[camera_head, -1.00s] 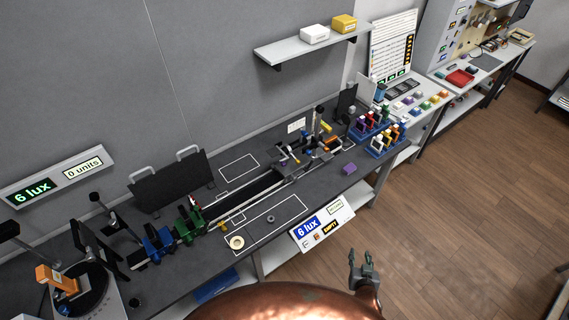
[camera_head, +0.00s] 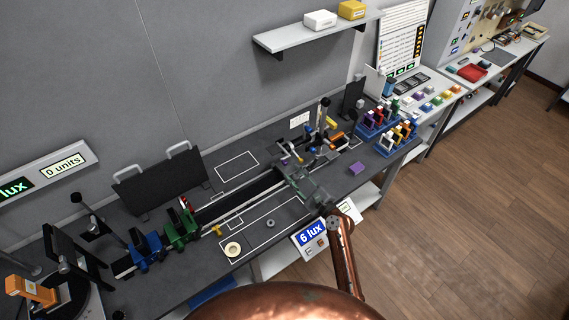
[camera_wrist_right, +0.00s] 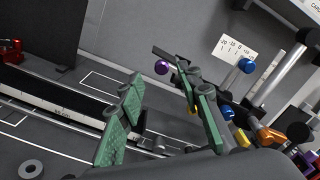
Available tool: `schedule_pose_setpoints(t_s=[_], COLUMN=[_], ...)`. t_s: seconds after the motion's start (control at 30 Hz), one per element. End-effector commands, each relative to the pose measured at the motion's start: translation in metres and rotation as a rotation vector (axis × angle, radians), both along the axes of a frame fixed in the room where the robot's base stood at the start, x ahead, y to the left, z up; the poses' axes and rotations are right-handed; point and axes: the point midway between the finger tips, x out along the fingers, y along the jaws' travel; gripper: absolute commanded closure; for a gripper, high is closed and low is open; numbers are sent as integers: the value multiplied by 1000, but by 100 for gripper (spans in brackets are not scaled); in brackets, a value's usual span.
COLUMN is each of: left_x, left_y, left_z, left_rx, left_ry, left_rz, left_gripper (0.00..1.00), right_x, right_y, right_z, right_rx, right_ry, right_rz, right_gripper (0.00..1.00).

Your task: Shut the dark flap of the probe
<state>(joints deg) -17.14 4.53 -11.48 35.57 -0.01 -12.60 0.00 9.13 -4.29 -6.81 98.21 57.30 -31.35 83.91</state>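The probe assembly (camera_head: 318,138) stands at the right end of the bench rail, with posts, blue and orange knobs and a small purple knob. The purple knob (camera_wrist_right: 162,68) shows in the right wrist view, at a dark thin bar beyond my fingertips. I cannot tell surely which dark part is the flap or how far it stands open. My right gripper (camera_head: 296,174) is over the rail, just in front of the probe. In the wrist view its green-padded fingers (camera_wrist_right: 160,80) are apart, with nothing held between them. My left gripper is out of view.
Blue racks (camera_head: 385,128) with coloured blocks stand right of the probe. Green (camera_head: 180,228) and blue (camera_head: 147,248) holders sit on the rail's left part.

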Motion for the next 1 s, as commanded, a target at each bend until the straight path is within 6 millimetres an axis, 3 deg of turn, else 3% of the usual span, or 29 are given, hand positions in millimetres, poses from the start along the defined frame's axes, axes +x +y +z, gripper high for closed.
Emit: schedule_pose_setpoints(t_s=[0.2,0.43,0.83,1.0], left_x=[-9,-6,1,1], left_y=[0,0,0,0], left_z=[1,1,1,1], left_rx=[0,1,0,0], left_ry=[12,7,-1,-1], left_rz=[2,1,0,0], left_gripper=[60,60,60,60], right_x=[27,51,57,57], right_y=[18,35,42,42], right_z=[1,0,-1,-1], right_rx=[-3,-5,-5,-5], right_ry=[-2,0,0,-1], right_rz=[-3,-2,-1,-1], right_gripper=[67,67,67,79])
